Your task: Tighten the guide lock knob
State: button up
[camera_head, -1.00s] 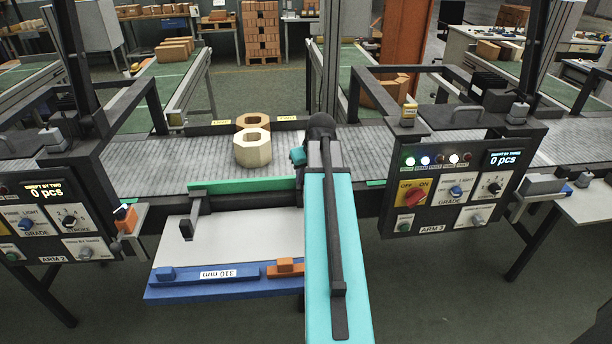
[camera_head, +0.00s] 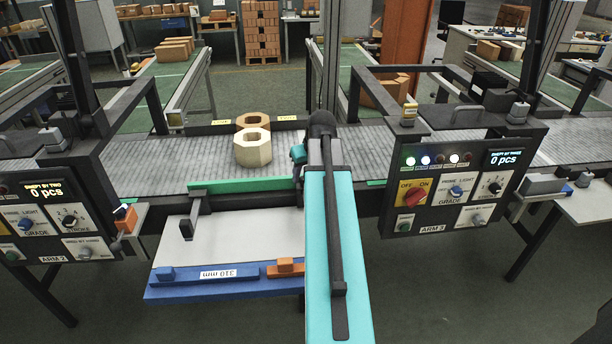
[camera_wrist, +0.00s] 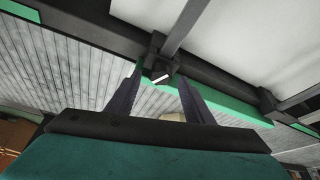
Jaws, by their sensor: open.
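A small dark knob (camera_wrist: 161,76) with a white mark line shows in the wrist view, on a black bracket by the green guide strip (camera_wrist: 225,108). I take it to be the guide lock knob. My gripper (camera_wrist: 160,80) has its two dark fingers apart, one to each side of the knob. I cannot tell whether they touch it. In the head view the green guide strip (camera_head: 245,184) runs along the near edge of the conveyor. My teal arm hides the knob and my fingers there.
Two hexagonal blocks, one cream (camera_head: 252,150) and one brown (camera_head: 253,121), stand on the grey conveyor (camera_head: 180,165). A pale table with a blue "310 mm" bar (camera_head: 215,275) lies in front. Control panels stand left (camera_head: 62,220) and right (camera_head: 455,190).

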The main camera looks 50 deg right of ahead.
jog(key=b+v, duration=0.1)
jog(key=v, duration=1.2)
jog(key=shift+b, duration=0.4)
